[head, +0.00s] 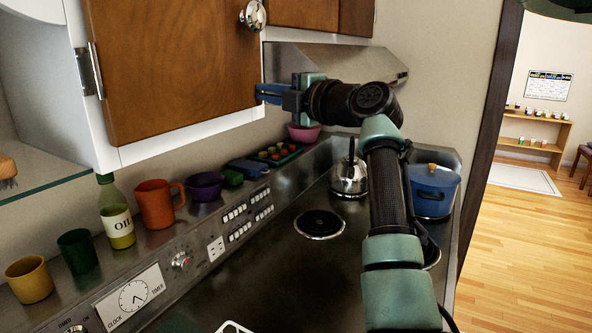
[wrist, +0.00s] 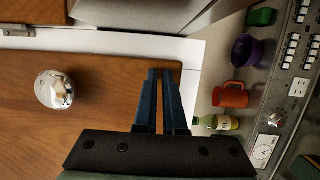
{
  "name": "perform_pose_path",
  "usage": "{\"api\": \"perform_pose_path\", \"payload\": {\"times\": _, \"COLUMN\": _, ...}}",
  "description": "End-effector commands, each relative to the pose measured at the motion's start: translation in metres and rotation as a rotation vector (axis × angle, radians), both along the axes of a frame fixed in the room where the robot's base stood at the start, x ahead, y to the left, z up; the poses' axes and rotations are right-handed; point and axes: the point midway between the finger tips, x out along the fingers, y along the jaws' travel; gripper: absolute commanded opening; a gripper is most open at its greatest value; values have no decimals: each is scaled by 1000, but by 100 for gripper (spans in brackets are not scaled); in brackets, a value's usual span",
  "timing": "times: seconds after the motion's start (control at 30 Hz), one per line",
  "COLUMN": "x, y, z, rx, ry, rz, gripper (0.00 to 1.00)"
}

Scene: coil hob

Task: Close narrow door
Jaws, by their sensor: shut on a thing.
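The narrow door (head: 165,60) is a brown wooden cabinet door at the upper left of the head view, with a hinge on its left and a round metal knob (head: 253,15) at its right edge. It lies against or very close to the white cabinet frame; I cannot tell if a small gap remains. In the wrist view the door (wrist: 85,100) and knob (wrist: 54,89) fill the left side. My gripper (head: 268,93) is at the door's lower right corner. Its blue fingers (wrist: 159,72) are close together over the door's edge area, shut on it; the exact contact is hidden.
Below is a hob with a kettle (head: 349,175) and a blue pot (head: 433,190). A range hood (head: 340,62) is right of the door. An oil bottle (head: 117,215), an orange jug (head: 156,203) and cups line the back ledge. A glass shelf (head: 45,187) is at left.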

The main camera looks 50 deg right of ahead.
Motion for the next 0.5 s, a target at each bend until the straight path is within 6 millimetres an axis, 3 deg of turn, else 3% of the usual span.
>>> {"api": "perform_pose_path", "payload": {"times": 0.07, "x": 4, "y": 6, "z": 1, "rx": -5, "ry": -1, "rz": 9, "gripper": 0}}
{"api": "perform_pose_path", "payload": {"times": 0.23, "x": -12, "y": 7, "z": -1, "rx": -6, "ry": -2, "rz": 9, "gripper": 0}}
{"api": "perform_pose_path", "payload": {"times": 0.5, "x": -67, "y": 7, "z": -2, "rx": -5, "ry": -6, "rz": 0, "gripper": 0}}
